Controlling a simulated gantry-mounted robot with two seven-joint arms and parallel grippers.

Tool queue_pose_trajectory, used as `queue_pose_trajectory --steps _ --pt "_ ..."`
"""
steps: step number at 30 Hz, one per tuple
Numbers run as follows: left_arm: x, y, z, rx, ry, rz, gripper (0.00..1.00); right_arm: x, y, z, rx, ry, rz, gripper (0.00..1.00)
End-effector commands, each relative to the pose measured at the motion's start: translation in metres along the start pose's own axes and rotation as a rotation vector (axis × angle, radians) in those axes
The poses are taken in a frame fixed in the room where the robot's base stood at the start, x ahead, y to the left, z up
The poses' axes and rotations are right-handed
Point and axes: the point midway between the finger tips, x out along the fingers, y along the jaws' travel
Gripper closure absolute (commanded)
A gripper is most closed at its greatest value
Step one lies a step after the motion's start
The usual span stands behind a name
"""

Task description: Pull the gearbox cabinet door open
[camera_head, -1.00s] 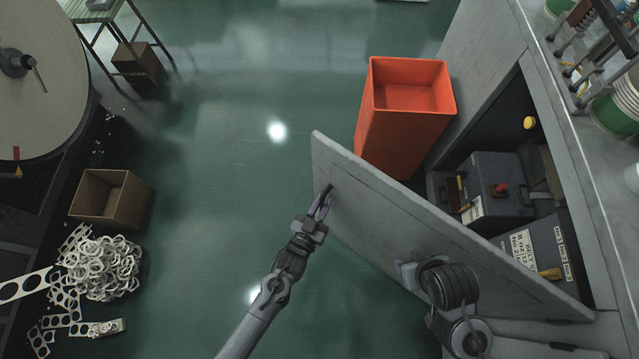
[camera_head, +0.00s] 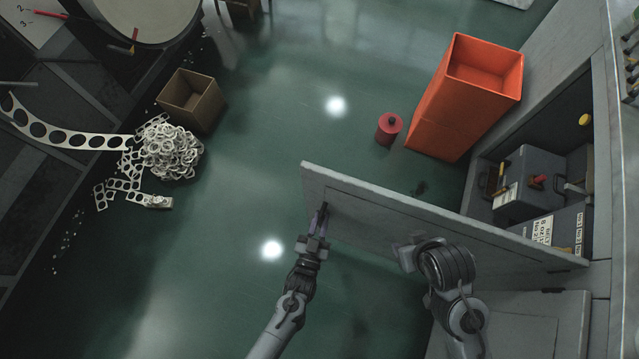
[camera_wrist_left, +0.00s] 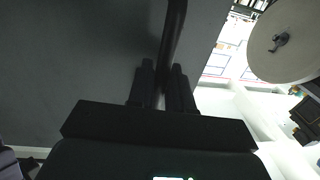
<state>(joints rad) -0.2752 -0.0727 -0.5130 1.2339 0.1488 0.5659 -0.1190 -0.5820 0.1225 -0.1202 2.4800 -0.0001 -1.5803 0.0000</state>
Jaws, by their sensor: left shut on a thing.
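The grey gearbox cabinet door (camera_head: 385,208) stands swung out from the cabinet (camera_head: 535,325), crossing the middle of the head view. Its dark handle (camera_head: 325,207) is near the door's free left end. My left gripper (camera_head: 319,217) is shut on this handle. In the left wrist view the handle is a dark bar (camera_wrist_left: 173,35) between the two black fingers (camera_wrist_left: 162,88), with the grey door face (camera_wrist_left: 75,60) behind. My right arm is bent in front of the door at right, with its gripper (camera_head: 408,254) close to the door face and its fingers unclear.
The open cabinet shows a grey toolbox (camera_head: 530,178) and a labelled dark box (camera_head: 565,232). An orange bin (camera_head: 440,118) and a red canister (camera_head: 389,129) stand on the floor beyond the door. A cardboard box (camera_head: 191,100) and metal ring scraps (camera_head: 170,150) lie left. The green floor between is clear.

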Motion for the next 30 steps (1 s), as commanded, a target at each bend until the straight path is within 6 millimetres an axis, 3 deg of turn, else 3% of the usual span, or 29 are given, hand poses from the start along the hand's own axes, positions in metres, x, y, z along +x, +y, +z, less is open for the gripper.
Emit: queue_pose_trajectory --steps 16,17,20,30 --pt "-0.0054 0.0024 0.0017 0.001 -0.003 0.012 1.00 -0.0021 -0.0009 -0.0024 0.005 0.004 -0.004 0.57" --pt "-0.0054 0.0024 0.0017 0.001 -0.003 0.012 0.79 -0.0021 -0.0009 -0.0024 0.005 0.004 -0.004 0.57" --pt "-0.0053 0.0024 0.0015 0.001 -0.003 0.011 0.65 -0.0021 -0.0009 -0.0024 0.005 0.004 -0.003 0.57" --pt "-0.0072 0.0024 0.0008 0.000 -0.002 0.011 0.65 -0.0029 0.0003 -0.0023 0.001 0.003 0.000 0.57"
